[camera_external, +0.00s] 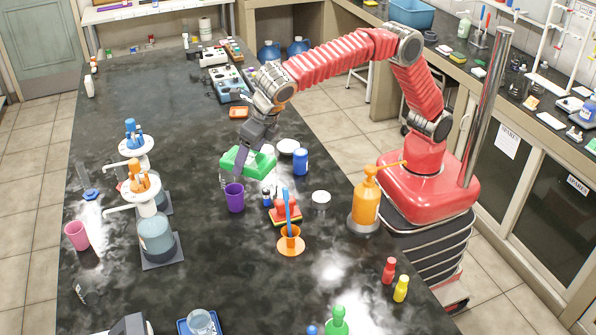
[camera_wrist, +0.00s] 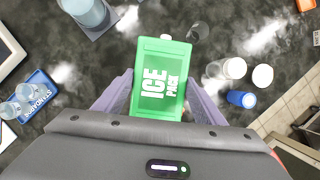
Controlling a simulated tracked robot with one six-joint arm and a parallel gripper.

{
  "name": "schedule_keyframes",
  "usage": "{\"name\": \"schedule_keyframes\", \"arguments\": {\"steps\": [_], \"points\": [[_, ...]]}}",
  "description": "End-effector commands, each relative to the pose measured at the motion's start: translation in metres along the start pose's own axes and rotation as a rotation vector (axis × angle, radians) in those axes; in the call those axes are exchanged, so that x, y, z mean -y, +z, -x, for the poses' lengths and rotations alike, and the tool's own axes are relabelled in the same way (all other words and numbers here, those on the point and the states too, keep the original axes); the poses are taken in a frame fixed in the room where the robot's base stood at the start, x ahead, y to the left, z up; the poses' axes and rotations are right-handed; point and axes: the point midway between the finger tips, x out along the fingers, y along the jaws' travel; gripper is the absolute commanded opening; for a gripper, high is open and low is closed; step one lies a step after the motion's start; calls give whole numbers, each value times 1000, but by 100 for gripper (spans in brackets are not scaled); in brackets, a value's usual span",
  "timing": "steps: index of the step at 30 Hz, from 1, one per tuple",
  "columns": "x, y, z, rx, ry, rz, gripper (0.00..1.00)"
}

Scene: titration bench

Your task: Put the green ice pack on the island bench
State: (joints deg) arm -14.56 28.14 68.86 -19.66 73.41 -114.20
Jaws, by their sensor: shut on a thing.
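The green ice pack (camera_external: 247,163) is a flat block with white "ICE PACK" lettering, readable in the wrist view (camera_wrist: 160,75). My gripper (camera_external: 246,152) is shut on it, with one purple-grey finger at each side; the fingers also show in the wrist view (camera_wrist: 159,92). The pack appears to be held above the dark, glossy top of the island bench (camera_external: 150,85), though the exact height is hard to tell. The pack and fingers hide part of the bench below.
A purple cup (camera_external: 234,198), a blue jar (camera_external: 301,162) and a white dish (camera_external: 321,197) stand near the pack. An orange pump bottle (camera_external: 367,200) is by my base. Dispenser bottles (camera_external: 156,238) stand left. The bench's far left half has much clear room.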

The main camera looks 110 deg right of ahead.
Motion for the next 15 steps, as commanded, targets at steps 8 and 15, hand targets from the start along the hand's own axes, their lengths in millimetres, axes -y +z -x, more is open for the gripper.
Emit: {"name": "schedule_keyframes", "arguments": {"steps": [8,15], "points": [[-56,-89,36,1,93,230,33],[-90,-169,68,6,172,425,33]]}}
